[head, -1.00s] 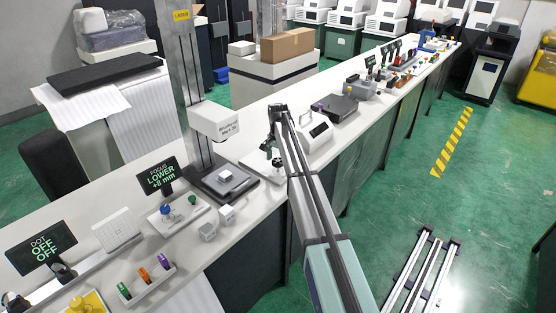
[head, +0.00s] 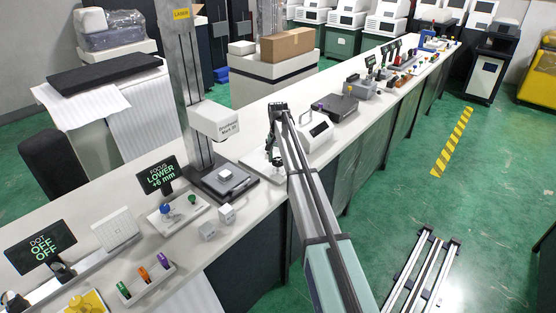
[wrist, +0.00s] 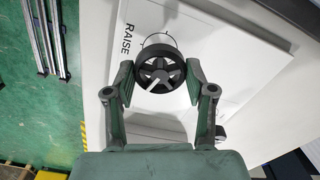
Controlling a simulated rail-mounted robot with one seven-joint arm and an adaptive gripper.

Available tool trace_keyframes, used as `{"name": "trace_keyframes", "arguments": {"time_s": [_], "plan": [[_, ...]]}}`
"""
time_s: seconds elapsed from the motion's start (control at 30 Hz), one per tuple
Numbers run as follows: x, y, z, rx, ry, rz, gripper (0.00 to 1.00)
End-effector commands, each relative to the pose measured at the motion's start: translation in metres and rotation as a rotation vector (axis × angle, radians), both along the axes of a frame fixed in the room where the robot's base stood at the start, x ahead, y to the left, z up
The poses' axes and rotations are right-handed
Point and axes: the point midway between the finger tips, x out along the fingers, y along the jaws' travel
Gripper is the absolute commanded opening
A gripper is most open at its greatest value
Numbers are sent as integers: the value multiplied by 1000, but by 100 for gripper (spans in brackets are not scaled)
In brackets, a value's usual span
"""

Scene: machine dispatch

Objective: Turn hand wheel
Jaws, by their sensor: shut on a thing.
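The hand wheel (wrist: 148,66) is black with spokes and a white pointer mark. In the wrist view it sits on a white plate (wrist: 225,45) printed "RAISE", with a pale dial behind its far edge. My gripper (wrist: 160,76) has one finger on each side of the wheel's rim and is shut on it. In the head view my gripper (head: 274,156) is down at the bench beside the machine, and the arm and fingers largely hide the wheel. The focus display (head: 161,176) reads "LOWER +6 mm".
The laser machine (head: 214,121) stands left of my gripper with a small white block (head: 225,174) on its bed. A white device (head: 317,134) stands close on the right. Another display (head: 40,247) reads "DOT OFF OFF".

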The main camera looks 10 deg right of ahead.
Motion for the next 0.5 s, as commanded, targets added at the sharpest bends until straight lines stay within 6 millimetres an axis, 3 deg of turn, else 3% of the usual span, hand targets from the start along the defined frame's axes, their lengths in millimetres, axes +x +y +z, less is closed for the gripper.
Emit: {"name": "trace_keyframes", "arguments": {"time_s": [0.5], "plan": [[-1, 0, -1, -1, 3, 459, 20]]}}
